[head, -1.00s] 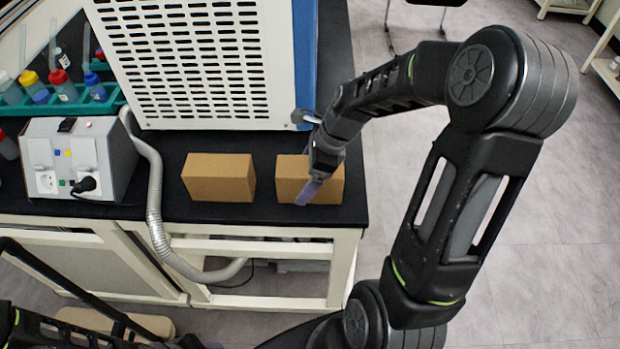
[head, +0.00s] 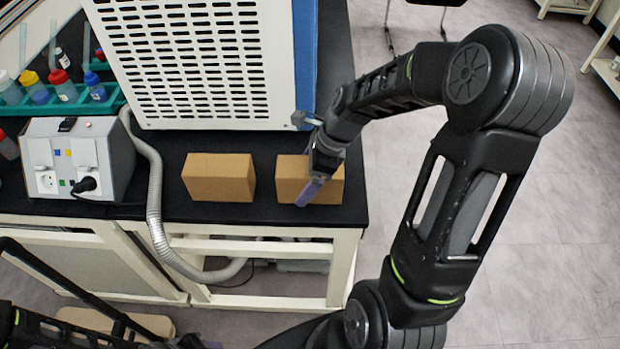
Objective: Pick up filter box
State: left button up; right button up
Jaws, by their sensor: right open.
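Two plain brown boxes stand on the black bench top in front of the white perforated machine; neither shows a label. The left box (head: 219,178) stands clear, with nothing touching it. The right box (head: 331,186) is partly hidden behind my right gripper (head: 308,192). That gripper points down at the right box, with its purple finger in front of the box's face. It is open; I cannot tell whether it touches the box. My left gripper is not in view; only dark parts of my left arm show at the lower left.
The white machine (head: 190,65) with a blue side stands right behind the boxes. A grey hose (head: 155,195) runs down left of the left box from near a power unit (head: 75,160). A green rack (head: 70,105) holds several bottles. The bench (head: 262,208) ends just right of the right box.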

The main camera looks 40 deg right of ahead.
grip_shut()
dwell(0.9)
